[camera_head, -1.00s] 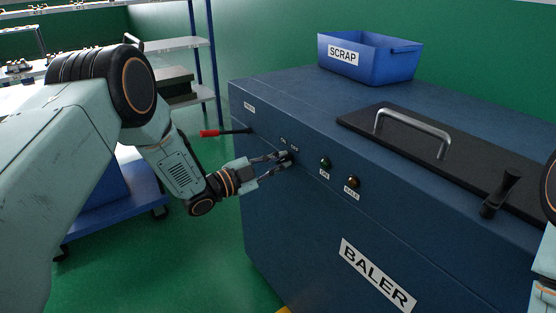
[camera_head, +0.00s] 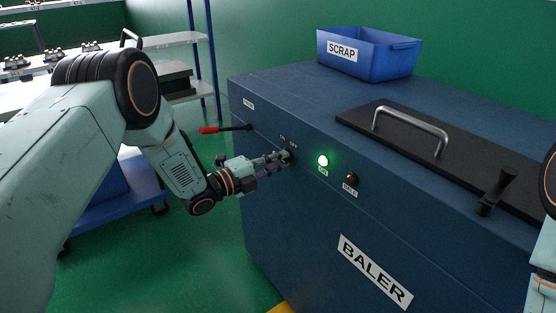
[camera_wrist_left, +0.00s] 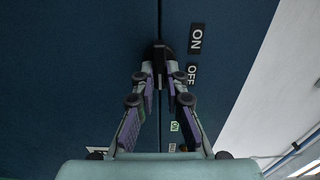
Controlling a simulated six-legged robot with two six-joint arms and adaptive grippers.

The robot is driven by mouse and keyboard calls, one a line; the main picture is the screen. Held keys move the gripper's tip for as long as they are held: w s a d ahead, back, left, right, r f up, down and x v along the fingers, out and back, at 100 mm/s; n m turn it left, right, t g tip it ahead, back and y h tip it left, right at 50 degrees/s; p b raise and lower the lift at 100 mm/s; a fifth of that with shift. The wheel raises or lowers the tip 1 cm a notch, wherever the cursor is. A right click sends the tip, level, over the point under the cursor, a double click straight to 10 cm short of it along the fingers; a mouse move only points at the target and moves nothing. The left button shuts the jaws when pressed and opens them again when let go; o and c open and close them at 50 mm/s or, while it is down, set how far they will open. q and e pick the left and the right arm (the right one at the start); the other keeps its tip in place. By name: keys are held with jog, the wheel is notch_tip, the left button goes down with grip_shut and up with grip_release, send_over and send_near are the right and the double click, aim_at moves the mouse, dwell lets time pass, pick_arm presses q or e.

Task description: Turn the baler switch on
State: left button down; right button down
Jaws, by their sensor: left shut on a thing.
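The baler (camera_head: 300,220) is a dark blue cabinet with a BALER label. Its dark round switch (camera_head: 291,154) sits on the front under the small ON and OFF labels, mostly hidden by my fingers. My left gripper (camera_head: 280,158) is shut on the switch knob. In the left wrist view, the fingers (camera_wrist_left: 160,82) close on the dark knob (camera_wrist_left: 159,50), beside the ON label (camera_wrist_left: 196,38) and the OFF label (camera_wrist_left: 191,74). The green lamp (camera_head: 323,161) right of the switch is lit. My right gripper is out of view.
An unlit lamp (camera_head: 352,179) is right of the green one. A red-handled lever (camera_head: 210,130) sticks out left of the switch. A black lid with a metal handle (camera_head: 412,128) and a blue SCRAP bin (camera_head: 370,57) are on top. Shelving (camera_head: 185,40) stands behind left.

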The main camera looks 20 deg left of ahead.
pick_arm(q)
jog(key=shift+a, duration=0.1)
dwell(0.5)
jog(key=c, duration=1.4)
grip_release()
jog(key=shift+w, duration=0.1)
jog(key=v, duration=1.2)
